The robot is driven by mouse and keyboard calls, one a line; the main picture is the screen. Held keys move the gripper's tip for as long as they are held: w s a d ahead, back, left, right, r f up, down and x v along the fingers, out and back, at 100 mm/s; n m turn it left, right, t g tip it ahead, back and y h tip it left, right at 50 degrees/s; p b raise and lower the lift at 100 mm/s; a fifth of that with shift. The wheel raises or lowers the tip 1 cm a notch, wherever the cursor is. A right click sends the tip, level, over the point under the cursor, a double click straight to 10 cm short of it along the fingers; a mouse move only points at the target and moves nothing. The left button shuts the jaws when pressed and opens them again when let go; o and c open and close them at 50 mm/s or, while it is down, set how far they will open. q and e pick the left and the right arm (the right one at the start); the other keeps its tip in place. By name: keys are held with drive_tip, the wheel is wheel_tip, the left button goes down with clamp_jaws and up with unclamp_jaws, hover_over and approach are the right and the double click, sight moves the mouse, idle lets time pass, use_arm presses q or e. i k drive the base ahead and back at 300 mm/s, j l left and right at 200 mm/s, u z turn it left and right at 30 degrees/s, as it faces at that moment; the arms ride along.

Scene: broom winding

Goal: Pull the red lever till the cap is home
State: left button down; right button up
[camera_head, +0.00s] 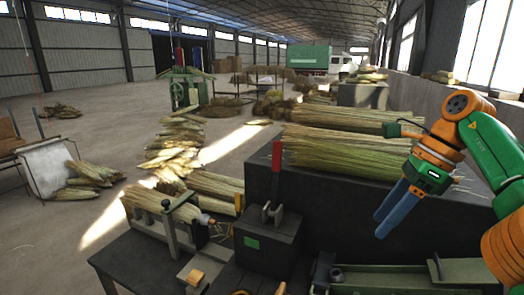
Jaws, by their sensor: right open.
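The red lever (277,161) stands upright on a dark machine block (284,243) with a green label, in the lower middle of the head view. I cannot tell for sure which small part is the cap. A small pale and orange piece (206,219) sits left of the block, by the end of a straw bundle. My right gripper (381,226) has blue fingers pointing down and left. It is open and empty, well to the right of the lever and apart from it. My left gripper does not show.
A dark bench (340,215) bears long straw bundles (345,152) behind the lever. A clamp frame (178,222) with straw stands left of the block. A green tray-like part (410,277) lies at the lower right. More straw heaps cover the floor beyond.

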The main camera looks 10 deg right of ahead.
sight(277, 145)
drive_tip(key=i+j, duration=0.15)
drive_tip(key=i, duration=0.3)
drive_tip(key=i+j, duration=0.2)
drive_tip(key=i, duration=0.25)
drive_tip(key=i+j, duration=0.15)
drive_tip(key=i, duration=0.3)
